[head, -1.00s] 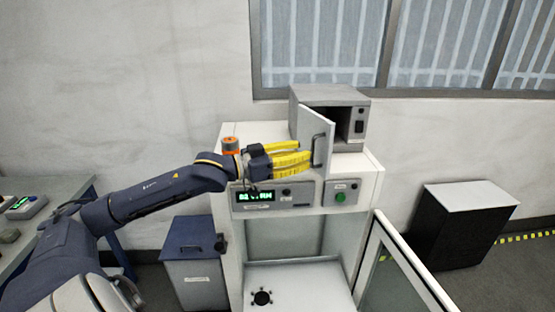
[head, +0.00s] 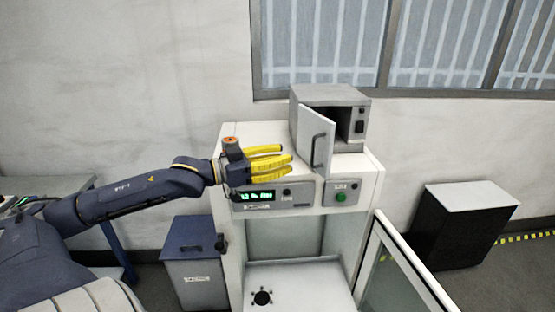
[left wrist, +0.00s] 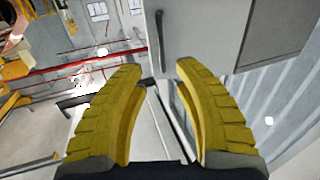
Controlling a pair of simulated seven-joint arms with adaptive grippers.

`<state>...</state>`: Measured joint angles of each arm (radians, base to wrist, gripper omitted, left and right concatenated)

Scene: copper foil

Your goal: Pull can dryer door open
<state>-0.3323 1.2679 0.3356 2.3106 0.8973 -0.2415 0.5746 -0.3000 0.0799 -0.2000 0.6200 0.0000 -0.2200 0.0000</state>
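The can dryer is a small grey box (head: 330,95) on top of the white cabinet. Its door (head: 313,135) stands partly open, swung out toward the front, with a dark interior showing at its right. The door's dark handle (head: 318,150) shows on its outer face; in the left wrist view the handle (left wrist: 160,40) is ahead of the fingertips. My left gripper (head: 287,155), with yellow fingers, is to the left of the door, apart from the handle. Its fingers are spread with nothing between them. My right gripper is not in view.
The white cabinet (head: 372,178) has a panel with a green display (head: 257,196) and a green button (head: 341,197). Its lower glass door (head: 400,265) stands open at right. A blue-grey bin (head: 195,265) is at left, a black cabinet (head: 455,235) at right.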

